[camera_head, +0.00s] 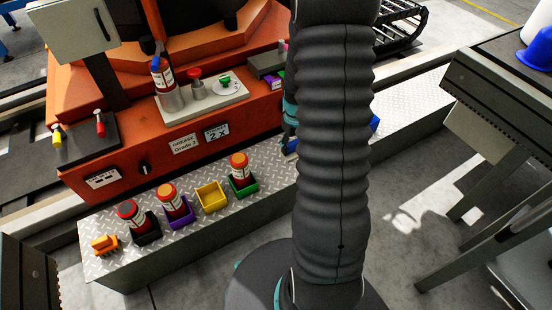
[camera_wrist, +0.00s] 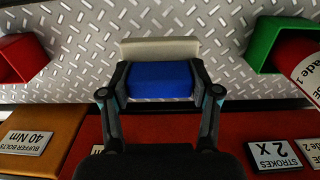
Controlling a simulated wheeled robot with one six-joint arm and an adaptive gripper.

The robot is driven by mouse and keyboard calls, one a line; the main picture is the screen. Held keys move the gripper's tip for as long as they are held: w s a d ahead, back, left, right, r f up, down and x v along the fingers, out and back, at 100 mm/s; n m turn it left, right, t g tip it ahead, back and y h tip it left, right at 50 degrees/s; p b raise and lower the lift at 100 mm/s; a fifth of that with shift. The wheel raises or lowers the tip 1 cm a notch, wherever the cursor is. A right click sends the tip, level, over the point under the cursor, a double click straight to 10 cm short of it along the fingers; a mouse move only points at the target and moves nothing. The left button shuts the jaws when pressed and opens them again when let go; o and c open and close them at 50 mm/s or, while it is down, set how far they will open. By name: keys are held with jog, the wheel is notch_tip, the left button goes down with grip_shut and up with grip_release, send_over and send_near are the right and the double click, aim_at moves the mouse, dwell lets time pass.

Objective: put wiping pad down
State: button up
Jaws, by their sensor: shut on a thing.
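The wiping pad (camera_wrist: 162,82) is a blue block with a pale cream layer along its far edge in the wrist view. My gripper (camera_wrist: 163,92) is shut on the blue block, one finger on each side. The pad is over the silver tread-plate shelf (camera_wrist: 90,40); I cannot tell whether it touches the plate. In the head view my arm hides most of the gripper, and a small blue patch (camera_head: 290,147) at the arm's left edge appears to be part of the pad.
In the wrist view a red bin (camera_wrist: 18,58) stands left and a green bin (camera_wrist: 268,38) with a bottle (camera_wrist: 305,72) right. The head view shows a yellow bin (camera_head: 211,197), a purple bin (camera_head: 180,215) and an orange machine (camera_head: 130,165) behind. Bare plate lies between the red and green bins.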

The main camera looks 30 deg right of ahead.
jog(key=w+a+f, duration=0.1)
jog(key=a+f, duration=0.1)
jog(key=a, duration=0.1)
jog(key=w+a+f, duration=0.1)
jog(key=a, duration=0.1)
jog(key=shift+w+f, duration=0.15)
jog(key=shift+w, duration=0.2)
jog(key=shift+d+f+b, duration=0.1)
jog(key=shift+f+b, duration=0.25)
jog(key=shift+f, duration=1.6)
jog(key=shift+f, duration=0.1)
jog(key=shift+f, duration=0.1)
jog(key=o, duration=1.2)
